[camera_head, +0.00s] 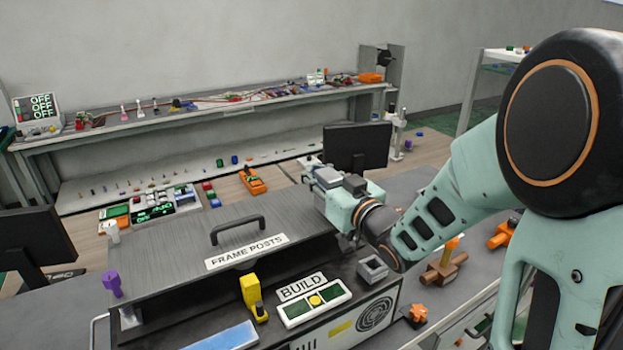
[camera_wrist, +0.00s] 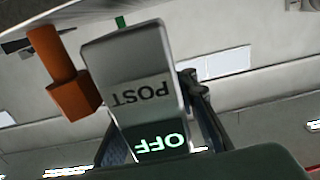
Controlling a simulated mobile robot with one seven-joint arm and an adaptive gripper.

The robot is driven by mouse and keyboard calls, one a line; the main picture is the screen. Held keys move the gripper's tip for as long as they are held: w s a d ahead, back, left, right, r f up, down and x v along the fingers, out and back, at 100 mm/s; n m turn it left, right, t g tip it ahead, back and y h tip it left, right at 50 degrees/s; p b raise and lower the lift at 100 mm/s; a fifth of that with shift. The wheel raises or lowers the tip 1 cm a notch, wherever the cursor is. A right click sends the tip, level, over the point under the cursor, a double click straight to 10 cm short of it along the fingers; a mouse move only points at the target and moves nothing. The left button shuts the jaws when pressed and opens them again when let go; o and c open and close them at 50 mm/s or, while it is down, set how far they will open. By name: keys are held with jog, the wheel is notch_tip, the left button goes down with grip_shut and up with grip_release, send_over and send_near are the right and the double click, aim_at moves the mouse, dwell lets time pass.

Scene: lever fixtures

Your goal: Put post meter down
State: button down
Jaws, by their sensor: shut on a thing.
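The post meter (camera_wrist: 140,75) is a grey block that fills the middle of the wrist view. It shows upside down there, with the word POST and a green lit OFF display. My gripper (camera_wrist: 155,120) is shut on it, with dark finger parts showing beside it. In the head view my gripper (camera_head: 328,180) is above the workbench, just right of the FRAME POSTS lid. The meter cannot be told apart from the gripper there, and the fingertips are hidden.
The grey FRAME POSTS lid (camera_head: 170,265) with a black handle lies left of my gripper. A BUILD panel (camera_head: 312,303), yellow lever piece (camera_head: 252,295) and grey socket block (camera_head: 372,268) are in front. A dark monitor (camera_head: 357,146) stands behind. An orange block (camera_wrist: 72,90) shows beside the meter.

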jog(key=shift+a+f, duration=0.1)
jog(key=shift+f, duration=0.4)
jog(key=shift+s+r, duration=0.1)
jog(key=shift+f+b, duration=0.25)
jog(key=shift+b, duration=0.05)
jog(key=c, duration=1.5)
grip_release()
jog(key=shift+c, duration=0.2)
jog(key=shift+r+p, duration=0.25)
jog(key=shift+p, duration=0.1)
